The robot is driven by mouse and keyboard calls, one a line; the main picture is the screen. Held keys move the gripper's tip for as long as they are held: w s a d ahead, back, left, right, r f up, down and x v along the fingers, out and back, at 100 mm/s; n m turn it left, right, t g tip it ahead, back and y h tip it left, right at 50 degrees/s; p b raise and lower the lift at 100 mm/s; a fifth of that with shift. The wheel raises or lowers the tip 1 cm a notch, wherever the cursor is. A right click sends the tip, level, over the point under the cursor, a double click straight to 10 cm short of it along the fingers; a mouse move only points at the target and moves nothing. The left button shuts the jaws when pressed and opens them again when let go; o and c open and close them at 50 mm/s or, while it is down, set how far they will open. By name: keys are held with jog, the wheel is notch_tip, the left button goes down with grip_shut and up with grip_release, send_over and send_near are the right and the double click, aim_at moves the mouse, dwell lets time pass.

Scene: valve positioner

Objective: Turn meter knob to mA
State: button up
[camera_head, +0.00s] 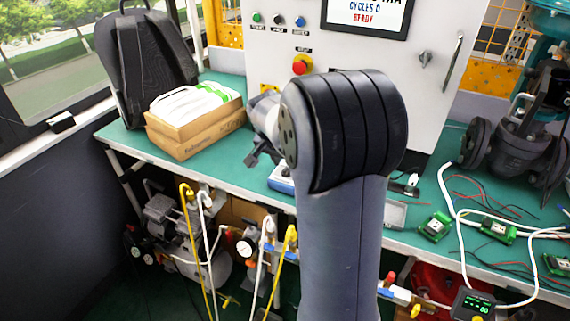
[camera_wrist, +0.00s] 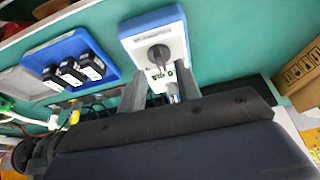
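The meter (camera_wrist: 128,28) is a white device with a blue edge, lying on the green bench top in the wrist view. Its round dark knob (camera_wrist: 158,55) faces the camera; the knob's setting and the labels are too small to read. In the head view the meter (camera_head: 281,183) is mostly hidden behind my arm. My gripper (camera_wrist: 160,82) is open and empty, its two dark fingers apart on either side of the meter's lower end, with the knob beyond the fingertips. In the head view my gripper (camera_head: 262,156) is above the bench, just left of my arm.
In the wrist view a blue tray (camera_wrist: 95,45) with black modules lies left of the meter, and a cardboard box (camera_wrist: 300,75) stands at the right. In the head view a white control panel (camera_head: 262,65) rises behind. Boards and wires (camera_head: 500,231) lie at the right.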

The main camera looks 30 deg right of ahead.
jog(key=v, duration=0.8)
jog(key=shift+p, duration=0.3)
jog(key=shift+a, duration=0.1)
jog(key=x, duration=1)
jog(key=shift+f+b, duration=0.2)
jog(key=shift+b, duration=0.2)
jog(key=shift+r, duration=0.1)
